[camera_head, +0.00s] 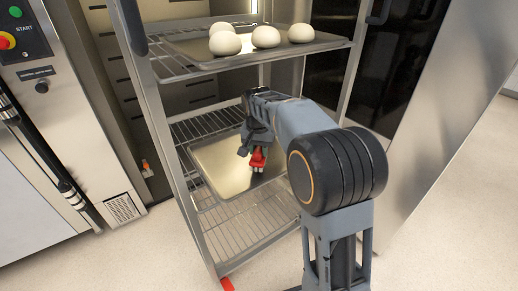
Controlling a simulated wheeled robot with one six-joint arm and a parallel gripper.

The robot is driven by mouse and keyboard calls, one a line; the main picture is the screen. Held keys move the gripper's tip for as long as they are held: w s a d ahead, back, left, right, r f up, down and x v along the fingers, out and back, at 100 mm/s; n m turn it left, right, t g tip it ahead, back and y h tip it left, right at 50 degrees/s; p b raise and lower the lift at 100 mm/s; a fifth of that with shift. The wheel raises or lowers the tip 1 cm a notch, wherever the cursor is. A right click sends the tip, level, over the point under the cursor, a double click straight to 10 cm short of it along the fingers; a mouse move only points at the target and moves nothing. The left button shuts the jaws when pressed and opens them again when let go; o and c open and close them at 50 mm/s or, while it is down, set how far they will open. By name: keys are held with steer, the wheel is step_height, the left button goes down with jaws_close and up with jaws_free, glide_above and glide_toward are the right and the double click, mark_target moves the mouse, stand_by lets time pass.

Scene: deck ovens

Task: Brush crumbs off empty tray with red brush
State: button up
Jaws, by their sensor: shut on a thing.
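My gripper (255,146) is shut on the red brush (258,158). The brush points down over the empty tray (220,165), a flat metal tray on a lower wire shelf of the rack. The brush's pale lower end is at or just above the tray surface; I cannot tell if it touches. My gripper and arm hide the tray's right and back parts. I cannot make out any crumbs at this size.
A higher tray (190,47) holds several pale dough balls (266,37) above my gripper. Rack posts (172,140) stand at the sides. A wire shelf (240,222) lies below. An oven control panel (22,35) is at the left. Floor is clear in front.

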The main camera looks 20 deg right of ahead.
steer(key=shift+f+b, duration=0.5)
steer(key=shift+f, duration=0.5)
stand_by(0.4)
steer(key=shift+w+d+r+p, duration=0.1)
steer(key=shift+w+d+p, duration=0.1)
steer(key=shift+d+p, duration=0.25)
steer(key=shift+w+d+r+p, duration=0.1)
steer(key=shift+w+d+p, duration=0.1)
steer(key=shift+d, duration=0.4)
steer(key=shift+w+d+f+p, duration=0.1)
steer(key=shift+w+d+p, duration=0.2)
steer(key=shift+d, duration=0.45)
steer(key=shift+w+d+f+p, duration=0.1)
steer(key=shift+d+p, duration=0.3)
steer(key=shift+d, duration=0.35)
steer(key=shift+a+f, duration=0.1)
